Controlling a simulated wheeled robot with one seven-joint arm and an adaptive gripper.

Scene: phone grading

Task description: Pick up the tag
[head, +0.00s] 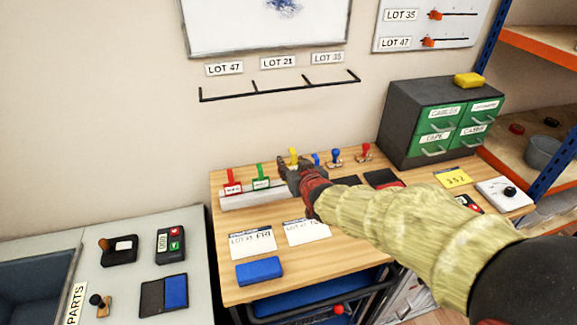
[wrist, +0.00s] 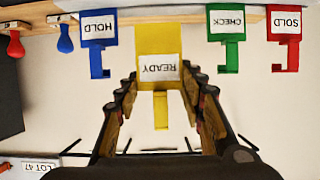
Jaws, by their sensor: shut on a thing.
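The yellow tag labelled READY (wrist: 157,40) is between the fingers of my gripper (wrist: 160,82) in the wrist view, where its writing appears upside down. Its hooked end points down in that picture. My gripper (head: 291,172) is shut on it at the pale rack (head: 238,202) in the head view, where the top of the yellow tag (head: 293,154) shows above the fingers. I cannot tell whether the tag still touches the rack. The blue HOLD tag (wrist: 98,42), green CHECK tag (wrist: 228,38) and red SOLD tag (wrist: 284,38) stand beside it.
Red and blue-handled stamps (head: 364,153) stand to the right of the rack. A black wall rail with pegs (head: 280,90) hangs above, under LOT labels. Cards and a blue block (head: 260,271) lie in front. A drawer cabinet (head: 405,115) stands at the right back.

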